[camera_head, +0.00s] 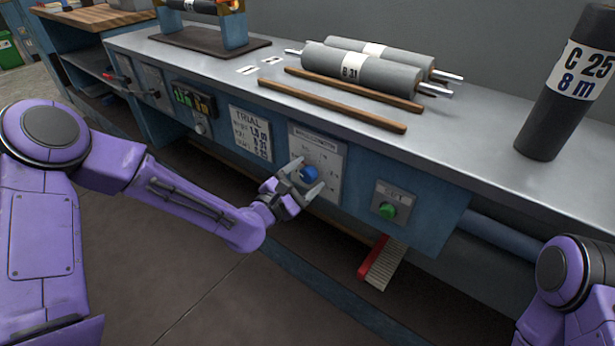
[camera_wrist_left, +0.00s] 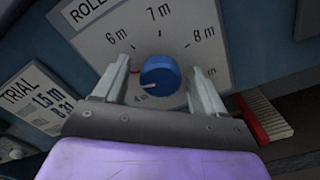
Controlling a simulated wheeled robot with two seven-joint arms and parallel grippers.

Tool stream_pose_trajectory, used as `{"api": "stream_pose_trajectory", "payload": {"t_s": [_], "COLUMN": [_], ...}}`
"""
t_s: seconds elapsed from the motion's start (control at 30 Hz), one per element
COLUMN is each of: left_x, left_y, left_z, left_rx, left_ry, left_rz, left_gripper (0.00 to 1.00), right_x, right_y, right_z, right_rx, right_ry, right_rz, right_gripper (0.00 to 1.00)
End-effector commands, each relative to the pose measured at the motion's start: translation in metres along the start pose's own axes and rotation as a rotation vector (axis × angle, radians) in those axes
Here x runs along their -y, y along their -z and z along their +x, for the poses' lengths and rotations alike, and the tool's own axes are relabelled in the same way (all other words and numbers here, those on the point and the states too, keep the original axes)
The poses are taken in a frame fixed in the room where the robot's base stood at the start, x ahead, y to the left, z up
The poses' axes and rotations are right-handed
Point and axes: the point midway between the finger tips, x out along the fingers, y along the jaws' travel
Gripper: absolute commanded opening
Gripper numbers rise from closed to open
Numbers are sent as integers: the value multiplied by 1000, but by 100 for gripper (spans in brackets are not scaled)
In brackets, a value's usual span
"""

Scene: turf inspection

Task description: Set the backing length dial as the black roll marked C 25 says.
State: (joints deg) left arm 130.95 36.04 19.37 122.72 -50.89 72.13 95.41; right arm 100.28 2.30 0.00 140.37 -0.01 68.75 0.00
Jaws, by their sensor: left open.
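The black roll (camera_head: 551,115) stands upright at the right end of the bench; its white label reads C 25 and 8 m. The dial is a blue knob (camera_head: 309,173) on a pale scale plate (camera_head: 325,160) on the bench front. In the left wrist view the knob (camera_wrist_left: 160,76) has a white mark pointing left and slightly down, away from 8m. The scale shows 6m, 7m and 8m; other labels are partly hidden by my fingers. My left gripper (camera_head: 303,182) is open, its fingers on either side of the knob with gaps visible. My right gripper is out of view.
A grey roll marked B 31 (camera_head: 362,73) lies on the bench by wooden rails. A red-handled brush (camera_head: 378,266) is below.

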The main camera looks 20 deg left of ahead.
Motion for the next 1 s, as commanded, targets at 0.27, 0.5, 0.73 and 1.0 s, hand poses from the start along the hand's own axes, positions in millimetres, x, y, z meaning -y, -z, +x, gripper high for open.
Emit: {"api": "stream_pose_trajectory", "payload": {"t_s": [0.27,0.5,0.73,1.0], "left_x": [0,0,0,-1], "left_y": [0,0,0,-1], "left_z": [10,10,10,10], "left_rx": [0,0,0,1], "left_ry": [0,0,-1,-1], "left_rz": [-1,-1,4,86], "left_gripper": [71,22,16,15], "right_x": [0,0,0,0], "right_y": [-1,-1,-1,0], "right_z": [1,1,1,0], "right_rx": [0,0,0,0], "right_ry": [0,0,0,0], "right_rz": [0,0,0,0], "right_gripper": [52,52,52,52]}}
